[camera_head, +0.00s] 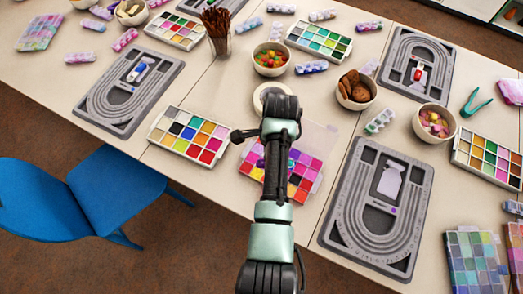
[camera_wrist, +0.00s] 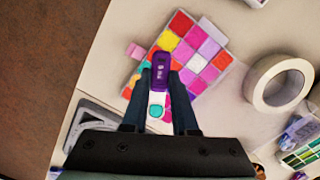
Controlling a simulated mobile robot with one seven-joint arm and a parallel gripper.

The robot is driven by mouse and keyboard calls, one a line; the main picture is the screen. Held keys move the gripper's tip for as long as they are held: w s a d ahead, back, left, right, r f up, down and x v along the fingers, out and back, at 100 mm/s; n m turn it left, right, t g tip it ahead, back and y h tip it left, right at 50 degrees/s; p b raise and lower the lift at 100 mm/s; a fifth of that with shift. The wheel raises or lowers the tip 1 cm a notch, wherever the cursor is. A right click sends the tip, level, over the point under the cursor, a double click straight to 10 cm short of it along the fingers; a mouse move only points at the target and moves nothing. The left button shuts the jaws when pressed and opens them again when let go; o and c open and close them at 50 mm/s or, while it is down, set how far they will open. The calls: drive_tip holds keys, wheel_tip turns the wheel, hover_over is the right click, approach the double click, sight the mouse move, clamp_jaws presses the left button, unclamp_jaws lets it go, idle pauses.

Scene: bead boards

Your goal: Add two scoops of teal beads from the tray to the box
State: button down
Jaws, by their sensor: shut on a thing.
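My gripper (camera_wrist: 159,95) is shut on a small scoop, with its purple handle (camera_wrist: 161,68) between the fingers. The scoop's white bowl (camera_wrist: 156,98) points back toward the palm and shows a round teal patch, seemingly beads. Below and beyond it lies a compartment box (camera_wrist: 213,48) of mostly pink, purple, red and orange beads. In the head view this box (camera_head: 310,174) is partly hidden by my arm, and so are the fingers. At the right, a grey bead board (camera_head: 338,232) has a pale, scoop-shaped recess (camera_head: 390,180) with no scoop in it.
A multicoloured bead box (camera_head: 186,137) lies left of my arm. A white tape roll (camera_head: 268,88) shows beyond it, also in the wrist view (camera_wrist: 254,85). A blue chair (camera_head: 115,185) stands at the table's front left.

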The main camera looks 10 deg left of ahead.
drive_tip(key=shift+w+a+f+m+t+y+b, duration=0.3)
drive_tip(key=shift+w+f+m+b, duration=0.2)
drive_tip(key=shift+f+m, duration=1.05)
drive_tip(key=shift+w+a+f+m+t+y+b, duration=0.15)
drive_tip(key=shift+w+f+m+t+b, duration=0.3)
drive_tip(key=shift+f+m, duration=1.1)
drive_tip(key=shift+w+a+f+m+t+y+b, duration=0.25)
drive_tip(key=shift+f+m+b, duration=0.45)
drive_tip(key=shift+m, duration=1.5)
drive_tip(key=shift+s+d+r+p, duration=0.1)
drive_tip(key=shift+d+r+p, duration=0.15)
drive_tip(key=shift+p, duration=0.2)
drive_tip(key=shift+s+d+r+t+y+b, duration=0.25)
drive_tip(key=shift+t+y+b, duration=0.1)
drive_tip(key=shift+t+y, duration=0.25)
drive_tip(key=shift+s+d+r+t+y+b, duration=0.2)
drive_tip(key=shift+t+y+b, duration=0.15)
drive_tip(key=shift+t+y, duration=0.2)
drive_tip(key=shift+w+r+y, duration=0.1)
drive_tip(key=shift+r+y, duration=0.15)
drive_tip(key=shift+r, duration=0.05)
drive_tip(key=shift+d+r+t+y, duration=0.1)
drive_tip(key=shift+r+t+y, duration=0.15)
drive_tip(key=shift+t+y, duration=0.1)
